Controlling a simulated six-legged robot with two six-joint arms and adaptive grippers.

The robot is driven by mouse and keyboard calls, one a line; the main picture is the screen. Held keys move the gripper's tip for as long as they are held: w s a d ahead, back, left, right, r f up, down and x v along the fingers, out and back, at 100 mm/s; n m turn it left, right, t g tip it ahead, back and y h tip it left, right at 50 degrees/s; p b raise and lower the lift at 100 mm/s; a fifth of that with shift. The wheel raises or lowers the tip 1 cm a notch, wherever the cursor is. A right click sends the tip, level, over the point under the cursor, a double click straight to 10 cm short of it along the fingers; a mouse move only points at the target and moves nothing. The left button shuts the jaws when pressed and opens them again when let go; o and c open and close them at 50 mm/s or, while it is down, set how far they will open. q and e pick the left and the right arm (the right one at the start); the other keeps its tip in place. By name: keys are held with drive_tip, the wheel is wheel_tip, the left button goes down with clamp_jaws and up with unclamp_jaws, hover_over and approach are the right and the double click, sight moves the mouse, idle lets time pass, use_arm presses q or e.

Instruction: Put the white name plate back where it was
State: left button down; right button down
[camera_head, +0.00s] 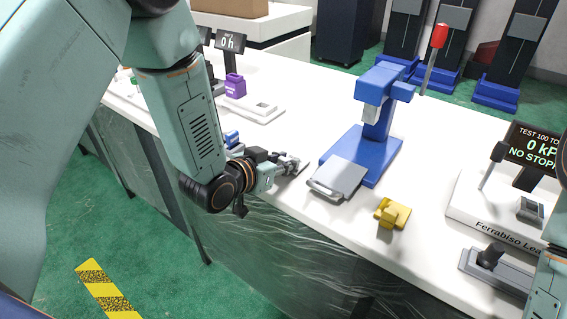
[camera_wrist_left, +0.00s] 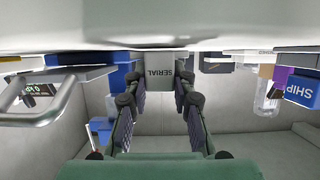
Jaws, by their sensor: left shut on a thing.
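My left gripper (camera_head: 290,165) is low at the front edge of the white table, left of the blue press. In the left wrist view my left gripper (camera_wrist_left: 160,82) has its two fingers on either side of a small plate marked SERIAL (camera_wrist_left: 170,70). The plate looks grey in the shade; I take it to be the white name plate, shut in the fingers. In the head view the fingers and wrist largely hide it. My right gripper is out of view; only part of my right arm shows at the lower right.
A blue press (camera_head: 378,125) with a grey handled plate (camera_head: 338,179) stands just right of the gripper. A yellow part (camera_head: 392,213) and a test stand (camera_head: 500,200) are further right. A purple block (camera_head: 235,86) is behind. Clear white table (camera_head: 300,115) lies between.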

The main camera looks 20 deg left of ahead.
use_arm(q)
drive_tip(key=shift+w+a+f, duration=0.15)
drive_tip(key=shift+w+a, duration=0.1)
drive_tip(key=shift+a, duration=0.05)
drive_tip(key=shift+s+d+f, duration=0.1)
drive_tip(key=shift+s+d, duration=0.1)
drive_tip(key=c, duration=1.4)
unclamp_jaws()
drive_tip(key=shift+c, duration=0.2)
drive_tip(key=o, duration=0.3)
drive_tip(key=shift+w+a+f, duration=0.1)
drive_tip(key=shift+w+a, duration=0.05)
drive_tip(key=shift+r, duration=0.2)
